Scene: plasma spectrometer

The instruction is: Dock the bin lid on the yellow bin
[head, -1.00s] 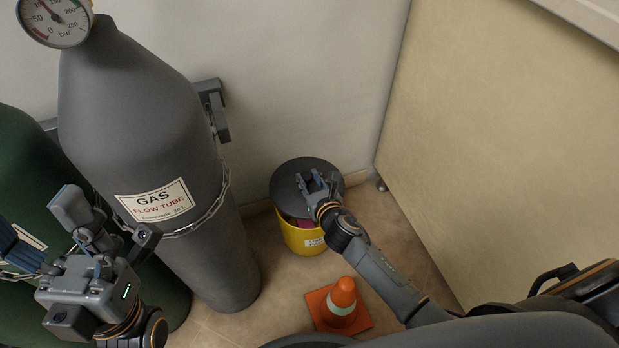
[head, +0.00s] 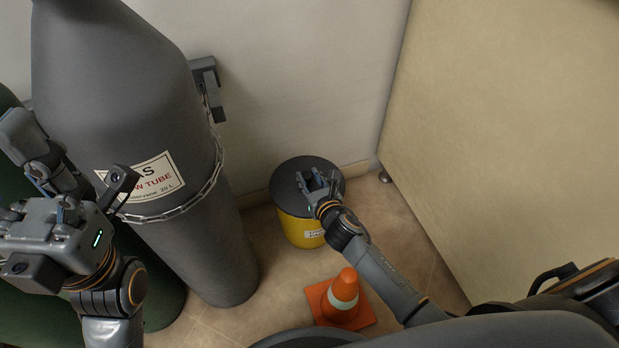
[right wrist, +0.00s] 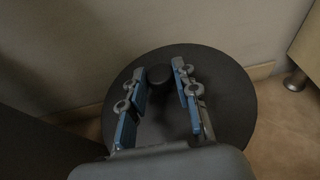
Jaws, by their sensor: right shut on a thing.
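The dark round bin lid (head: 292,176) lies level over the top of the yellow bin (head: 298,230) and covers its opening. Whether it sits fully on the rim, I cannot tell. My right gripper (head: 317,182) is over the lid, shut on its knob. In the right wrist view the black knob (right wrist: 159,75) is between the fingers of the gripper (right wrist: 164,84), with the lid (right wrist: 232,95) spread below. My left gripper (head: 20,172) is far from the bin, at the left edge, with its fingers apart and nothing visible between them.
A grey gas cylinder (head: 205,235), held by a chain (head: 180,213), stands left of the bin. An orange traffic cone (head: 342,296) stands on the floor in front of it. The wall (head: 310,80) is behind, and a beige cabinet (head: 510,130) is at the right.

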